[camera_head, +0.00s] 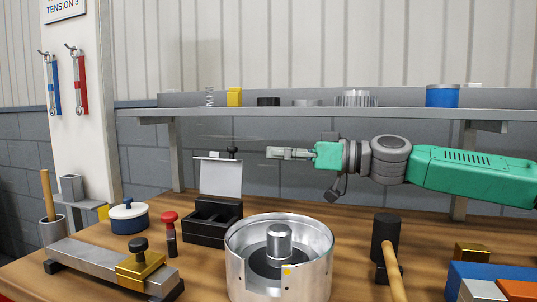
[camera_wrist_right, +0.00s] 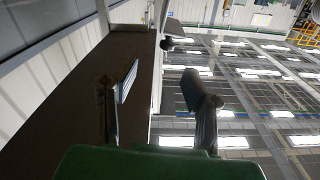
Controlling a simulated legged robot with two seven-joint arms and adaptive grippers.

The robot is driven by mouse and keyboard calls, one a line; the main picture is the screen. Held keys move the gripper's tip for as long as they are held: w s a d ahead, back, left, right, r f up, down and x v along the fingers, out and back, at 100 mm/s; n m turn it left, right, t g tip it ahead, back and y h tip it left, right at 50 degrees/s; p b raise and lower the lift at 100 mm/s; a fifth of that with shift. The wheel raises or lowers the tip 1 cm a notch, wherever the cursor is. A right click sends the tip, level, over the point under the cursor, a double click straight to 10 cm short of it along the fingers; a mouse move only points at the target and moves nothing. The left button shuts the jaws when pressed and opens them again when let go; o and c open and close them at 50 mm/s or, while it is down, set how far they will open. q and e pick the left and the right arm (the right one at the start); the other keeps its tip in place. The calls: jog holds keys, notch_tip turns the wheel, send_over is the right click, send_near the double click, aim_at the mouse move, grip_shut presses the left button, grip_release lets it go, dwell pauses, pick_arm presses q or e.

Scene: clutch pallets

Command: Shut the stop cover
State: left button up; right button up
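A black box (camera_head: 205,232) stands on the workbench, left of centre in the head view. Its pale grey cover (camera_head: 221,178) is raised and stands nearly upright at the back of the box, so the dark inside shows. A small black knob (camera_head: 233,150) shows at the cover's top edge. My right gripper (camera_head: 270,153) points left, a little to the right of the cover's top and apart from it in the picture. In the right wrist view its two fingers (camera_wrist_right: 158,88) are spread with nothing between them. My left gripper is not in view.
A metal drum (camera_head: 240,268) stands right of the box. A red-topped plunger (camera_head: 171,235) and a blue-white round pot (camera_head: 129,217) stand left of it. A hammer (camera_head: 386,238) is at right. A shelf (camera_head: 300,112) runs behind, above my right gripper.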

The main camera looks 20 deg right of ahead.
jog(key=shift+a, duration=0.45)
jog(key=shift+a+r, duration=0.1)
jog(key=shift+a, duration=0.05)
jog(key=c, duration=0.6)
jog(key=shift+w, duration=0.1)
grip_shut()
jog(key=d+m+t+h+p, duration=0.3)
jog(key=d+m+p, duration=0.3)
jog(key=m+p, duration=1.15)
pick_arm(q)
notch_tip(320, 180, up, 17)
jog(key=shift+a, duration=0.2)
pick_arm(e)
jog(key=w+a, duration=0.5)
jog(key=a, duration=0.5)
jog(key=shift+a+y, duration=0.3)
